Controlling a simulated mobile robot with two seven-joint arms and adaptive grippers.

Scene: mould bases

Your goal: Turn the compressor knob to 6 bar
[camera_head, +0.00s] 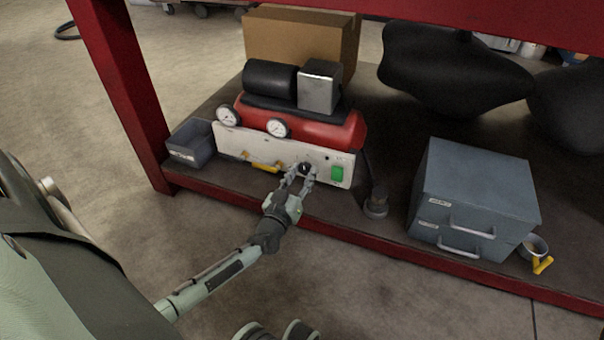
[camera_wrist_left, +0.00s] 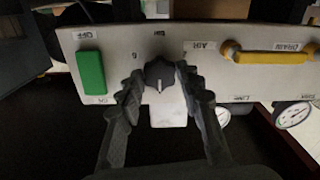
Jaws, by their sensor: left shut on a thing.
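The red compressor (camera_head: 310,130) stands on the shelf with a pale control panel (camera_head: 228,140) along its front. The dark round knob (camera_wrist_left: 159,74) sits on the panel, and its white pointer line points down in the left wrist view, where the labels appear upside down. A "6" label (camera_wrist_left: 135,56) is up and left of the knob there. My left gripper (camera_head: 301,177) is shut on the knob, one finger on each side; the left wrist view shows the fingers (camera_wrist_left: 160,82) too. The knob is partly hidden in the head view.
A green switch (camera_head: 337,174) is beside the knob, and a yellow drain handle (camera_head: 263,166) is on the other side. Two gauges are above the panel. A grey bin (camera_head: 190,143), grey drawer cabinet (camera_head: 475,195) and red shelf edge (camera_head: 380,240) are nearby.

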